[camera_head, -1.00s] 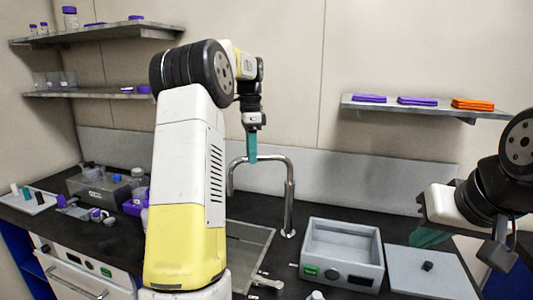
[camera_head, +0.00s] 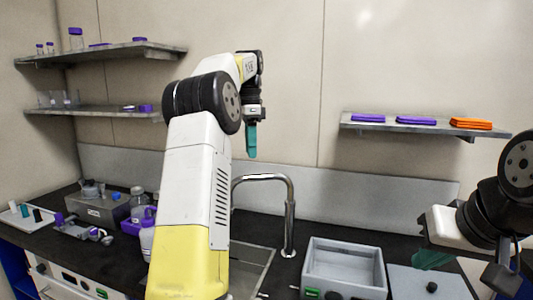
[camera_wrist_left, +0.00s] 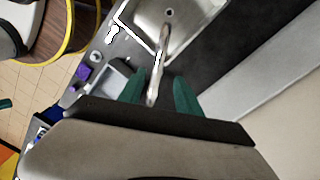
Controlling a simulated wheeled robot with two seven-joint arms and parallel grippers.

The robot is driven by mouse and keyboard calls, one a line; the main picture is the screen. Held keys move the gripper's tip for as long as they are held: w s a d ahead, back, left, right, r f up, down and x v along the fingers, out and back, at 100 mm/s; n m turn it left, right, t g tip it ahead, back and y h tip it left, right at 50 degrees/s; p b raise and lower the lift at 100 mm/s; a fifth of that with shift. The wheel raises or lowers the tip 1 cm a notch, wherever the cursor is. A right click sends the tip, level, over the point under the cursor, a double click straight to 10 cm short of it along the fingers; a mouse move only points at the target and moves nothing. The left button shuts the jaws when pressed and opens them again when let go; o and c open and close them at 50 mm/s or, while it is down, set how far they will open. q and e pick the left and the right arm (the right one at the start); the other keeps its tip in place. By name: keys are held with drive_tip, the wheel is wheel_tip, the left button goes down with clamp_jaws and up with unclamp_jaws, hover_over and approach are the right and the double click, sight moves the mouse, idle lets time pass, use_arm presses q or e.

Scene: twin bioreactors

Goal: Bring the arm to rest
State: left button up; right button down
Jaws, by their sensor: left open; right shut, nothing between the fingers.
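My left arm rises from the bottom in the head view and bends at a black joint, with the left gripper (camera_head: 251,140) hanging in the air behind and above the sink (camera_head: 250,268). Its teal fingers point down. In the left wrist view the left gripper (camera_wrist_left: 160,95) shows two teal fingers apart, with nothing held between them; the faucet (camera_wrist_left: 163,60) shows beyond the gap. My right gripper (camera_head: 432,260) is at the right of the head view, its teal fingers pointing down-left near the grey lid plate, partly hidden by its own wrist. It holds nothing visible.
A chrome faucet (camera_head: 288,215) stands beside the sink. A grey water bath (camera_head: 345,270) and a grey lid plate (camera_head: 430,285) lie on the right of the dark counter. Wall shelves (camera_head: 425,130) hold purple and orange racks. Bottles (camera_head: 147,235) and instruments crowd the left.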

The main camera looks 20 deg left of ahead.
use_arm(q)
drive_tip(key=s+d+r+n+t, duration=0.25)
drive_tip(key=s+d+n, duration=0.35)
drive_tip(key=s, duration=0.8)
drive_tip(key=s+d+f+n+t+h, duration=0.1)
drive_tip(key=s+d+f+n+t, duration=0.1)
drive_tip(key=s+f, duration=0.3)
drive_tip(key=s+d+f+n+t+h, duration=0.1)
drive_tip(key=s+d+f, duration=0.4)
drive_tip(key=s, duration=0.5)
drive_tip(key=f+n+t, duration=0.1)
drive_tip(key=n, duration=0.1)
drive_tip(key=shift+s+n, duration=0.4)
